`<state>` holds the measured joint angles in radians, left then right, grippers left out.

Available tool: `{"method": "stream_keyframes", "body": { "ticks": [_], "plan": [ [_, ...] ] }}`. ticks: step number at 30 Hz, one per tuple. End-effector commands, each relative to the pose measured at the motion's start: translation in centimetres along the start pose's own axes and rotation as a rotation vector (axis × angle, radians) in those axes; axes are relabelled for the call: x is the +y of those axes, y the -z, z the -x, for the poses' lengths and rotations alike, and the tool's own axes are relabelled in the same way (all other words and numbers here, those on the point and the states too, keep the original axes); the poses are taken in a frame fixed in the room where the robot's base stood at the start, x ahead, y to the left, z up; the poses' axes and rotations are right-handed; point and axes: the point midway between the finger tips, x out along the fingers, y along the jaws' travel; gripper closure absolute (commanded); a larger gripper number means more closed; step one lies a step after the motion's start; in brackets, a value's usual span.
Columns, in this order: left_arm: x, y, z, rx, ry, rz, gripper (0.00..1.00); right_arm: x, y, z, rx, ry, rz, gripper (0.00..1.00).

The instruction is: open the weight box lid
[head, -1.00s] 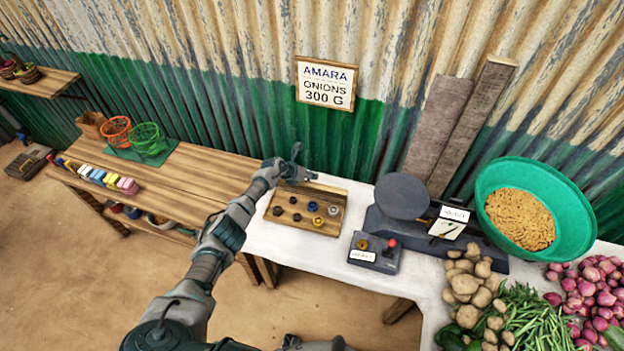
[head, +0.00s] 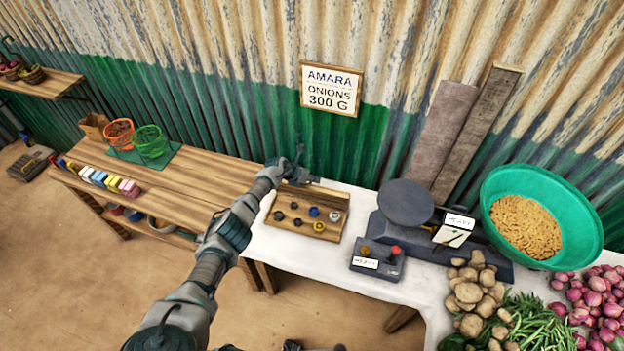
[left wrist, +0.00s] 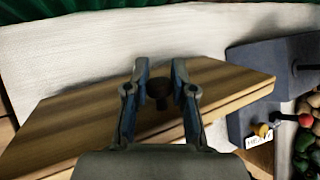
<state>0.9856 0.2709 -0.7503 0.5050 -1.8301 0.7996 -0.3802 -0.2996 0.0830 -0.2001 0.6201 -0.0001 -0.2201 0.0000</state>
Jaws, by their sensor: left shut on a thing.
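The wooden weight box (head: 330,234) lies on the white cloth, with several dark, blue, gold and silver weights showing in it in the head view. My left gripper (head: 302,170) is at the box's back edge. In the left wrist view, the fingers of my left gripper (left wrist: 162,80) are on either side of a dark knob (left wrist: 158,90) on a plain wooden panel, the lid (left wrist: 225,82), and are shut on it. How far the lid is tilted is hard to tell.
A grey box with a red knob (head: 377,262) and a dark scale (head: 406,204) stand right of the weight box. A green basin (head: 590,235), potatoes (head: 468,292) and onions (head: 600,300) are farther right. A wooden bench (head: 205,185) is on the left.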

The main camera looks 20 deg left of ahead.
Motion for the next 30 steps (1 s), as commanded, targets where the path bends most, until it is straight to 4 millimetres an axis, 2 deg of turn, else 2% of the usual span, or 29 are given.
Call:
{"method": "stream_keyframes", "body": {
  "ticks": [1, 26, 27, 29, 30],
  "plan": [
    [0.32, 1.14, -0.4, 0.022, -0.004, 0.002, 1.0, -0.01, -0.04, -0.06, 0.0, 0.0, 0.0, 0.6],
    [0.33, 1.15, -0.4, 0.022, -0.004, 0.002, 1.0, -0.51, 0.03, -0.07, 0.0, 0.006, -0.003, 0.6],
    [0.32, 1.14, -0.4, 0.021, -0.004, 0.002, 0.68, -0.51, 0.04, -0.07, 0.001, 0.006, -0.003, 0.6],
    [0.3, 1.07, -0.38, 0.019, -0.004, 0.002, 0.53, -0.51, 0.01, -0.07, 0.0, 0.006, -0.003, 0.6],
    [0.28, 0.97, -0.35, 0.018, -0.003, 0.001, 0.51, -0.5, 0.0, -0.06, 0.0, 0.006, -0.003, 0.6]
  ]
}}
